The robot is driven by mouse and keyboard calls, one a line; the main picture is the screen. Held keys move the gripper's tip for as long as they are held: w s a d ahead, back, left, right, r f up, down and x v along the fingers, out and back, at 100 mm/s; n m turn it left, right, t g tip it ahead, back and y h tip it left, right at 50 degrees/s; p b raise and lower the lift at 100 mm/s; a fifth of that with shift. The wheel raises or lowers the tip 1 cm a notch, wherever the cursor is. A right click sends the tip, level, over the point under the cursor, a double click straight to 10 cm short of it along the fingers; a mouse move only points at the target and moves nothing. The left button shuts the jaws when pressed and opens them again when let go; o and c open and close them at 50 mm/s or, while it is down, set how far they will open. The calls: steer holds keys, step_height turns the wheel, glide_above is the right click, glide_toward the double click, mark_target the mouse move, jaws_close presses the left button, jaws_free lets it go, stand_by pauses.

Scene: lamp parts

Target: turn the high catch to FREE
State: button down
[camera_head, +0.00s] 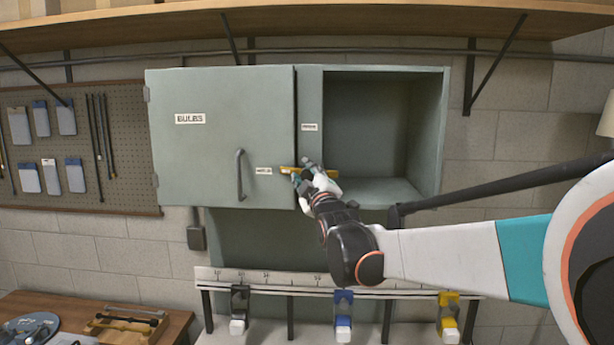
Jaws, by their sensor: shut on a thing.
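The high catch (287,170) is a small yellow bar by the right edge of the grey cabinet's BULBS door (200,150). It lies about level, and its left end reaches over the door's edge. My gripper (308,172) comes from the lower right and is shut on the catch, hiding its middle. One small label (263,170) sits on the door just left of the catch. Another label (309,127) sits above it on the cabinet's upright. Both are too small to read surely. The door looks shut, with a curved handle (240,175).
An empty open compartment (370,130) is right of the catch. My arm crosses the lower right. Below is a rail (270,279) with grey, blue and yellow clips. A pegboard (75,185) hangs left, and a wooden table (100,310) stands lower left. A shelf runs overhead.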

steer(key=shift+f, duration=0.1)
steer(key=m+b, duration=0.1)
steer(key=m, duration=0.1)
steer(key=m+t+h+b, duration=0.1)
steer(key=m, duration=0.2)
steer(key=shift+f+t+h, duration=0.1)
steer(key=shift+t+h, duration=0.2)
steer(key=m+h+b, duration=0.1)
steer(key=m, duration=0.2)
steer(key=m+t+h+b, duration=0.1)
steer(key=m+h, duration=0.1)
steer(key=m, duration=0.2)
steer(key=shift+m+h, duration=0.3)
steer(key=m+h, duration=0.1)
steer(key=m, duration=0.2)
steer(key=m+h+b, duration=0.1)
steer(key=m+h, duration=0.1)
steer(key=m, duration=0.1)
steer(key=shift+d+m+h, duration=0.1)
steer(key=shift+m+h, duration=0.2)
steer(key=shift+m, duration=0.1)
steer(key=shift+d+m+g+h, duration=0.1)
steer(key=shift+m+g+h, duration=0.2)
steer(key=shift+m+h, duration=0.75)
steer(key=shift+m+g+h, duration=0.3)
steer(key=shift+m+h, duration=0.05)
steer(key=shift+m, duration=1.7)
steer(key=c, duration=1.1)
jaws_free()
